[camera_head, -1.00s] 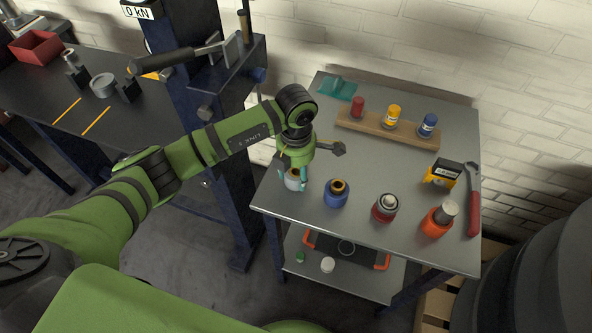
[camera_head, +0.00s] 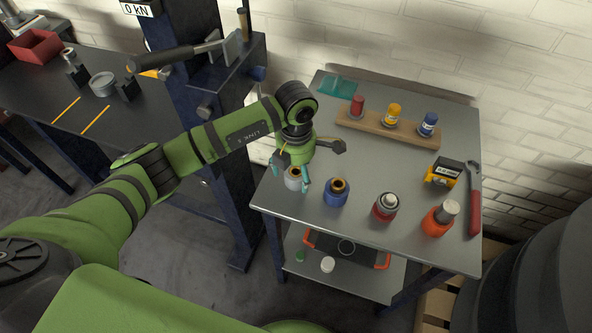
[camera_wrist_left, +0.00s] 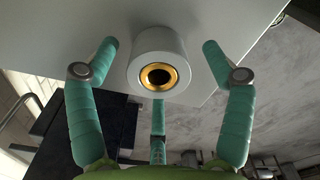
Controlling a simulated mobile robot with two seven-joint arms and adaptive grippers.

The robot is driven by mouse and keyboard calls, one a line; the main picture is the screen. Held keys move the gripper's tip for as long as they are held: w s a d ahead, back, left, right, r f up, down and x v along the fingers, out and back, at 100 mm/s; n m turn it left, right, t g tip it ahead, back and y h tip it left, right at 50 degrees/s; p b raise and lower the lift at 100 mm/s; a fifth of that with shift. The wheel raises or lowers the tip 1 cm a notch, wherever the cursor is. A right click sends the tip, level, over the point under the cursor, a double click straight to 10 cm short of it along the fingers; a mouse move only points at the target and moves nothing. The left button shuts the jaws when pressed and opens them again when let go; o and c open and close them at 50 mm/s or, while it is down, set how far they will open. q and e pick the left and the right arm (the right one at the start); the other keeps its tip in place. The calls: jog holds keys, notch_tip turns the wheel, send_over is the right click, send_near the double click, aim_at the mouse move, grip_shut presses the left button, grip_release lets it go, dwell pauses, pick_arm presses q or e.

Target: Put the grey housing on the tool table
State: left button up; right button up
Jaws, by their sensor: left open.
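The grey housing (camera_head: 292,181) stands upright on the tool table (camera_head: 316,125) near its left front corner. In the left wrist view the housing (camera_wrist_left: 149,49) shows a gold ring around a dark bore. My left gripper (camera_head: 291,173) is just above the housing with its teal fingers spread. In the left wrist view the fingers of the gripper (camera_wrist_left: 159,47) stand on both sides of the housing, with visible gaps, and a third finger is below it. The gripper is open and holds nothing. My right gripper is not in view.
A wooden rack (camera_head: 366,127) with small bottles is at the back. The table's middle is clear.

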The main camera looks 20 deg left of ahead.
pick_arm(q)
notch_tip(320, 180, up, 11)
jog(key=shift+r, duration=0.2)
jog(key=shift+c, duration=0.4)
grip_shut()
dwell(1.0)
